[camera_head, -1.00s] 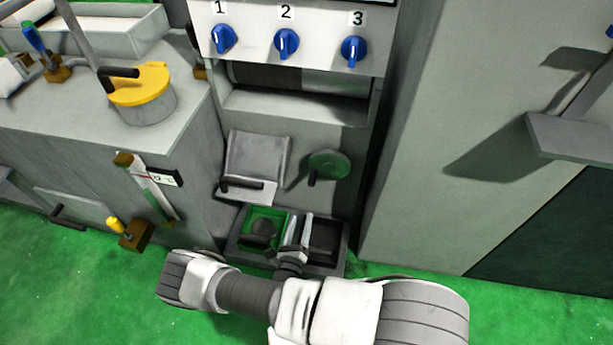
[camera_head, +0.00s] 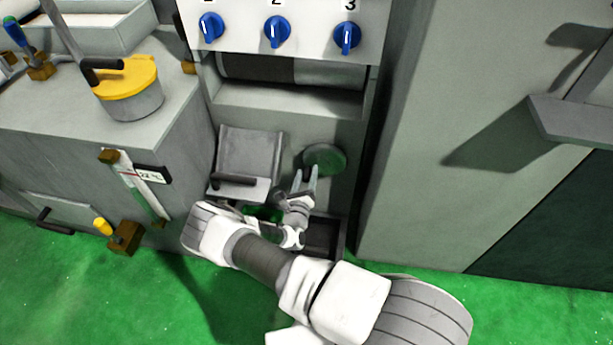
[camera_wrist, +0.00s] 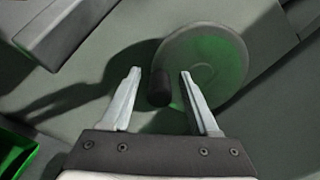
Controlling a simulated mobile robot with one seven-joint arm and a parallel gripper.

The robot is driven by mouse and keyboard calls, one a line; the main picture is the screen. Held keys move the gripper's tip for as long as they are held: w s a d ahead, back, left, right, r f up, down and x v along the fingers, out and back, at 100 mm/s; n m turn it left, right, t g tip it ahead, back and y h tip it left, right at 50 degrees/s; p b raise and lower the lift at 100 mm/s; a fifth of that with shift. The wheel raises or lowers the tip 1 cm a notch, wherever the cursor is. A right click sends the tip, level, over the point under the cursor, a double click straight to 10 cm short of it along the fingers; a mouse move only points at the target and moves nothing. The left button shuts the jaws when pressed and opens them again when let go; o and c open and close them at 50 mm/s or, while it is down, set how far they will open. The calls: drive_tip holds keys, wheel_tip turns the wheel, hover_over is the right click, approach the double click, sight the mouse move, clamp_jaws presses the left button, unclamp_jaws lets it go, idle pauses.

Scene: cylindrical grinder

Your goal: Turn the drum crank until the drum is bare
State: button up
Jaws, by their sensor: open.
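The drum crank (camera_head: 324,158) is a round green-grey disc on the front of the grinder, with a short dark handle (camera_wrist: 159,88). In the wrist view the handle shows between my open fingers, with a gap on each side. My gripper (camera_head: 306,172) is at the crank's lower left in the head view; it also shows in the wrist view (camera_wrist: 160,74). In the head view my gripper hides the handle. The drum (camera_head: 330,74) shows in the window above, dark on its left part and light grey on its right.
A hinged grey flap (camera_head: 250,152) with a dark handle is left of the crank. A tray (camera_head: 343,238) stands below, partly hidden by my arm. Three blue knobs (camera_head: 278,31) sit above the window. A grey cabinet wall (camera_head: 440,190) rises to the right.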

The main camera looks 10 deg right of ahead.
drive_tip(key=shift+w, duration=0.2)
drive_tip(key=shift+c, duration=0.2)
clamp_jaws()
drive_tip(key=shift+s, duration=0.1)
idle(1.1)
